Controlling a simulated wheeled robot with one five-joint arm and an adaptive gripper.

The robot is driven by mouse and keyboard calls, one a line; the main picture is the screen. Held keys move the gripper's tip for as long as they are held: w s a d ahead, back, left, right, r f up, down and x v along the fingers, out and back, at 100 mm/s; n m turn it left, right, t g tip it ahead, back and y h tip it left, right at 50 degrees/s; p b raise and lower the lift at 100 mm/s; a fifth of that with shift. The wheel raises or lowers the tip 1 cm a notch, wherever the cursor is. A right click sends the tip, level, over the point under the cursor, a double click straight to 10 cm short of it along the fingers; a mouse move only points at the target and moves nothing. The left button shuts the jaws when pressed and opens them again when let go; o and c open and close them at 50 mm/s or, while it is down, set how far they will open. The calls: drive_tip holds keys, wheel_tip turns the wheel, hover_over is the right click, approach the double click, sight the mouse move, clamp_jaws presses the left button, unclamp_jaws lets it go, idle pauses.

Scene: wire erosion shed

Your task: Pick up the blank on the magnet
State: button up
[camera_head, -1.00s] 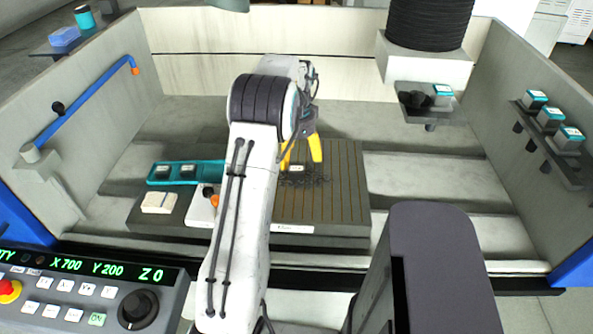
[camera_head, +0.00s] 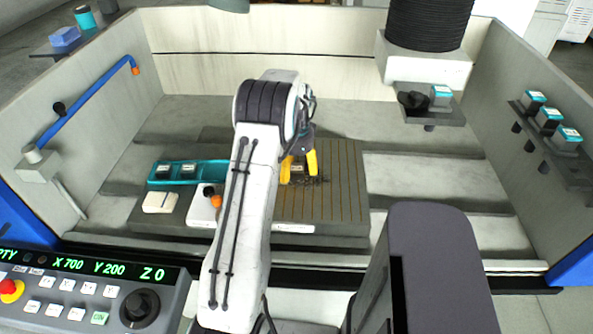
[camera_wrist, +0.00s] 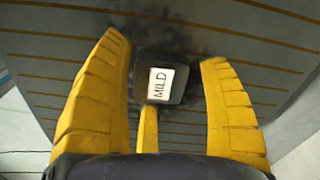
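The blank is a small dark block with a white top label reading MILD (camera_wrist: 161,84). It sits on the magnet, a brown-grey plate with thin parallel lines (camera_head: 343,195), amid dark specks. The gripper is open and holds nothing. In the head view the fingers partly hide the blank.
A teal tray (camera_head: 215,172) with dark blocks lies left of the magnet, with a white block (camera_head: 160,202) in front. An orange-tipped part (camera_head: 215,201) stands close to my arm. Shelves with teal-topped blocks line the right wall (camera_head: 545,130). A dark column (camera_head: 430,25) hangs behind right.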

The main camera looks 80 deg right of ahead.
drive_tip(key=c, duration=1)
drive_tip(key=shift+c, duration=0.2)
drive_tip(key=shift+r, duration=0.15)
